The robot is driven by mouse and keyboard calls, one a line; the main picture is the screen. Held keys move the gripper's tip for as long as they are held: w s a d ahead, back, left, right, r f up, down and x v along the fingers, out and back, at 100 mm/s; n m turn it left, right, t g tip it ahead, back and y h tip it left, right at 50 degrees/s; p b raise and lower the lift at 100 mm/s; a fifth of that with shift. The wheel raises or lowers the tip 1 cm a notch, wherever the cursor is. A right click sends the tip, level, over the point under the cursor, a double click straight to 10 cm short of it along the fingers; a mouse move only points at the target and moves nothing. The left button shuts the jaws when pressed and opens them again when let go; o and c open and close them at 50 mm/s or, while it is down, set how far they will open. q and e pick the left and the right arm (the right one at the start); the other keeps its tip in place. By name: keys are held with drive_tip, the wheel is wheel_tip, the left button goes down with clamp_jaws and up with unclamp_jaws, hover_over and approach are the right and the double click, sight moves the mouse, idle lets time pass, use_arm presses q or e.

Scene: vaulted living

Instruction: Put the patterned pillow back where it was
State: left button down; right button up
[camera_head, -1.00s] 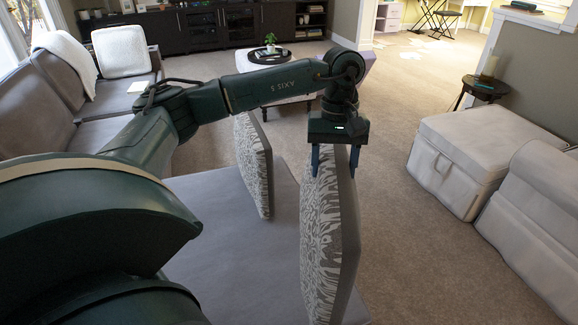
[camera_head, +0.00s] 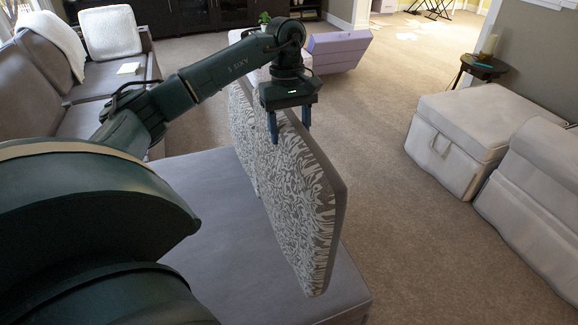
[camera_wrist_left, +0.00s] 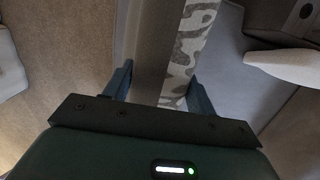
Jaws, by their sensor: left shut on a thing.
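A patterned pillow (camera_head: 290,205), grey-brown with white leafy print and a plain side edge, stands upright and a little tilted above the near right part of the grey seat (camera_head: 205,205). My left gripper (camera_head: 289,128) is shut on its top edge. In the left wrist view the pillow (camera_wrist_left: 188,50) runs between the two fingers of the left gripper (camera_wrist_left: 160,78). A second patterned pillow (camera_head: 241,118) stands just behind it, partly hidden by it and by my arm. Whether the two touch, and whether the held pillow rests on the seat, I cannot tell. My right gripper is out of view.
A grey sofa (camera_head: 40,90) with white cushions stands at the left. A light storage ottoman (camera_head: 465,135) and an armchair (camera_head: 535,200) stand at the right. A purple box-like piece (camera_head: 338,50) is behind my gripper. Carpet (camera_head: 400,225) right of the seat is clear.

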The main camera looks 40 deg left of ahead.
use_arm(q)
wheel_tip(320, 180, down, 10)
idle(0.6)
drive_tip(key=shift+a, duration=0.1)
drive_tip(key=shift+c, duration=2.4)
unclamp_jaws()
drive_tip(key=shift+f, duration=0.15)
drive_tip(key=r, duration=0.4)
drive_tip(key=a+r, duration=0.1)
drive_tip(key=r, duration=0.3)
drive_tip(key=w+r, duration=0.1)
drive_tip(key=r, duration=0.3)
drive_tip(key=shift+a+r, duration=0.1)
drive_tip(key=shift+a, duration=0.15)
drive_tip(key=shift+s, duration=0.1)
